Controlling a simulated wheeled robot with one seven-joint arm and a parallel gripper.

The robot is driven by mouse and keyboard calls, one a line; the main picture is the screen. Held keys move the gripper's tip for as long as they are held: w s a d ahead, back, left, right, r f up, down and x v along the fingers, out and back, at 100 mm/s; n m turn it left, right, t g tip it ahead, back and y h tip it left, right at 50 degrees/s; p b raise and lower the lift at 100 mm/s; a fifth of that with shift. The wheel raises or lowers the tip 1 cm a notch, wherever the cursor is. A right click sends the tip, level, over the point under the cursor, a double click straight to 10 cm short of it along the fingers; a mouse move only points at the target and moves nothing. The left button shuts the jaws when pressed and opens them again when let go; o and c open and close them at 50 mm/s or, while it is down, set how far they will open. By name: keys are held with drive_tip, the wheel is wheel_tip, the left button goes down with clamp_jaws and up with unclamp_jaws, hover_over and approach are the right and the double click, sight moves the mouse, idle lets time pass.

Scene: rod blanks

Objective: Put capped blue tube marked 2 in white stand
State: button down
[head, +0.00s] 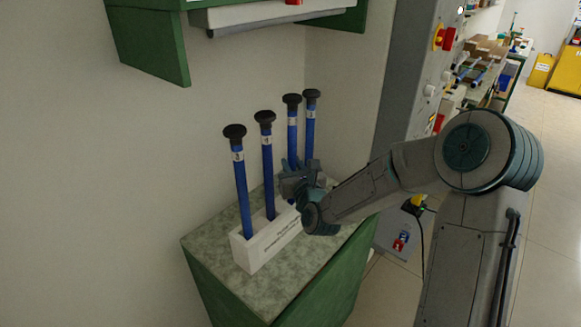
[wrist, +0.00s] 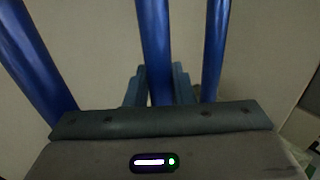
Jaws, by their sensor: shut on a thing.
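Several blue tubes with black caps stand upright in a row in the head view. The two nearest, the left tube (head: 242,190) and the second tube (head: 267,170), have their lower ends in the white stand (head: 262,247). The third tube (head: 292,135) and the far right tube (head: 310,135) pass behind my gripper, which hides their lower ends. Their small white labels are too blurred to read surely. My gripper (head: 300,182) is shut on the third tube; in the wrist view this middle tube (wrist: 157,45) runs between the fingers.
The white stand is on a green cabinet with a mottled top (head: 300,277). A tube stands close on each side of the held one in the wrist view. A green shelf (head: 150,45) hangs above left, and a grey panel (head: 400,85) rises at the right.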

drive_tip(key=shift+w+a+f+p, duration=0.1)
drive_tip(key=shift+a+f+p, duration=0.15)
drive_tip(key=shift+f, duration=0.2)
drive_tip(key=shift+f+b, duration=0.3)
drive_tip(key=c, duration=1.2)
unclamp_jaws()
drive_tip(key=shift+r, duration=0.1)
drive_tip(key=shift+c, duration=0.2)
